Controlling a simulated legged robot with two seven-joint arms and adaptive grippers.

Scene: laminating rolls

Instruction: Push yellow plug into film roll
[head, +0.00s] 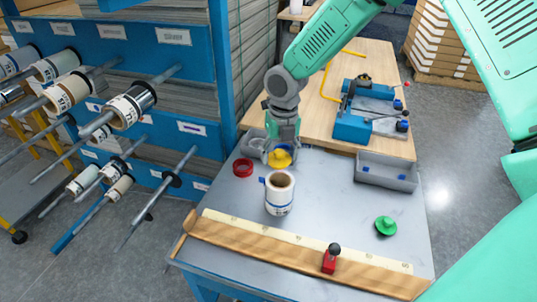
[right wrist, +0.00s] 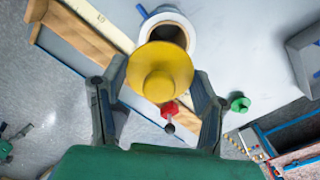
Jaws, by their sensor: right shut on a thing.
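The white film roll (head: 279,204) stands upright on the grey table, its brown hollow core open at the top. My right gripper (head: 281,150) is shut on the yellow plug (head: 280,158), just behind the roll in the head view. In the right wrist view the plug (right wrist: 160,75) sits between the two fingers (right wrist: 160,100) and overlaps part of the roll's rim (right wrist: 150,25). The plug looks outside the core; its exact height over the roll is hard to tell. My left gripper is not in view.
A red ring (head: 243,167) lies left of the roll, and a green plug (head: 386,226) lies to the right. A grey bin (head: 386,175) is at the back right. A wooden rail (head: 290,252) with a red knobbed stop (head: 329,260) runs along the front. Racked rolls stand left.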

